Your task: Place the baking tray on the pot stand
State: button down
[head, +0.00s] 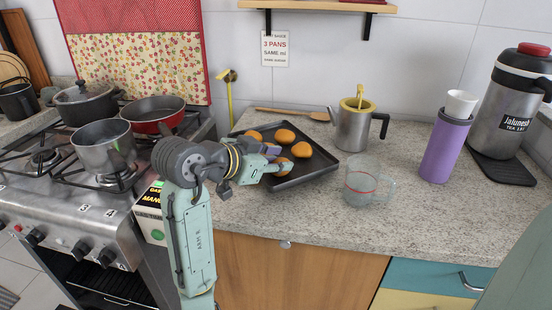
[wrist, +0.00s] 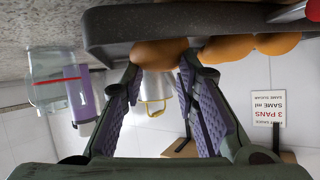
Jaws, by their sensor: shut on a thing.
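The dark baking tray (head: 303,180) lies on the counter left of the middle and holds several round orange-brown buns (head: 285,135). Its rim also crosses the top of the upside-down wrist view (wrist: 112,38). My gripper (head: 275,166) reaches over the tray's near left side. In the wrist view my fingers (wrist: 160,70) sit on either side of one bun (wrist: 160,50), apparently shut on it; the tray rim hides part of the bun and the fingertips. I cannot clearly identify a pot stand; a flat black slab (head: 520,178) lies under the big flask.
A glass measuring cup (head: 366,186) stands close to the tray's right. A metal pot (head: 353,125) stands behind, with a wooden spoon (head: 290,113). A purple bottle (head: 446,145) and large flask (head: 508,110) stand right. The stove at left holds several pots.

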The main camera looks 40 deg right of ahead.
jog(key=c, duration=1.2)
grip_release()
jog(key=shift+a, duration=0.15)
jog(key=b+v, duration=0.1)
jog(key=v, duration=1)
jog(key=shift+s+a+r, duration=0.1)
jog(key=shift+a+r, duration=0.1)
jog(key=shift+a, duration=0.1)
